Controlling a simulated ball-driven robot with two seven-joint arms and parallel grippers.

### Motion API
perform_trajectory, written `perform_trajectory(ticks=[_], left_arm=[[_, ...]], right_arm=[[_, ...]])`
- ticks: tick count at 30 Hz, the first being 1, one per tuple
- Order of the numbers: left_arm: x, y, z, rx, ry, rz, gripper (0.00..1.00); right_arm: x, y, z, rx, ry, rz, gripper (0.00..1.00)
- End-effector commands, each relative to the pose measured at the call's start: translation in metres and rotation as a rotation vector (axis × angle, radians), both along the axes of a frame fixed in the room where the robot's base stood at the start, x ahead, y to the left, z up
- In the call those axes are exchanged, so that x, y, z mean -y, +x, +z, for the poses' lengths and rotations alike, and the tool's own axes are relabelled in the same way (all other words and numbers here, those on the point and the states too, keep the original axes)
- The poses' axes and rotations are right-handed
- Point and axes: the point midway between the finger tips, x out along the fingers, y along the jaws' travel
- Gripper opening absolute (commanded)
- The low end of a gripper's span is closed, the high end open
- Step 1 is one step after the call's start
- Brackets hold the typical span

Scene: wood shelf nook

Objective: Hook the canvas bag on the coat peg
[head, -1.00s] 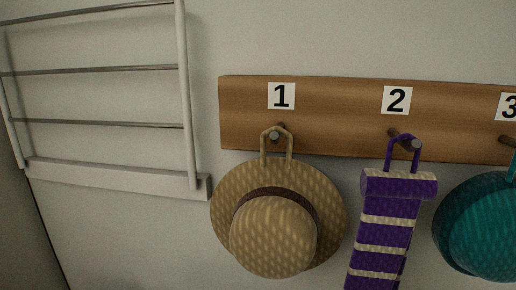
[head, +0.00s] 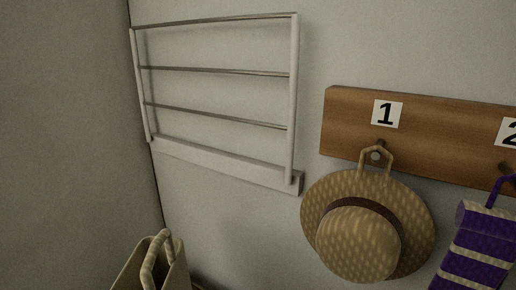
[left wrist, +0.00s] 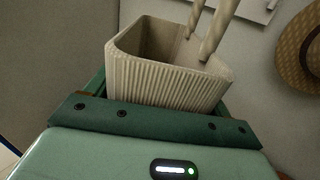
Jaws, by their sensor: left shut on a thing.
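The cream canvas bag (head: 150,265) shows at the bottom left of the head view, partly cut off, with its looped handles upright. In the left wrist view the bag (left wrist: 165,80) has ribbed sides, an open top and two handles rising from it. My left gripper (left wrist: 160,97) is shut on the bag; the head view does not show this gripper. Peg 1 (head: 381,145) on the wooden rail (head: 440,140) holds a straw hat (head: 360,240) by a loop. Peg 2 (head: 507,168), at the right edge, holds a purple striped scarf (head: 475,250). My right gripper is not in view.
A white wall rack (head: 225,165) with thin metal bars hangs left of the rail. A wall corner runs down at the left. The wall below the rack is bare. The straw hat (left wrist: 300,50) also shows at the right of the left wrist view.

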Motion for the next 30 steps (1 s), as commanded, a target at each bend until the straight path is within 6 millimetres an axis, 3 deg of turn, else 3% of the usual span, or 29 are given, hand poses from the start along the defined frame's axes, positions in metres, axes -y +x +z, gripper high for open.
perform_trajectory(ticks=[9, 17, 30], left_arm=[[-0.009, -0.023, -0.006, -0.001, -0.001, 0.023, 0.40], [-0.009, -0.026, -0.009, 0.001, 0.001, 0.023, 0.40], [0.000, 0.004, -0.003, 0.005, 0.001, 0.000, 0.40]], right_arm=[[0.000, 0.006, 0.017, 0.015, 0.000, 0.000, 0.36], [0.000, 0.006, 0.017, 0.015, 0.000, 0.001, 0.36], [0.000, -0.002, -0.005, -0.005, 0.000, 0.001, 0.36]])
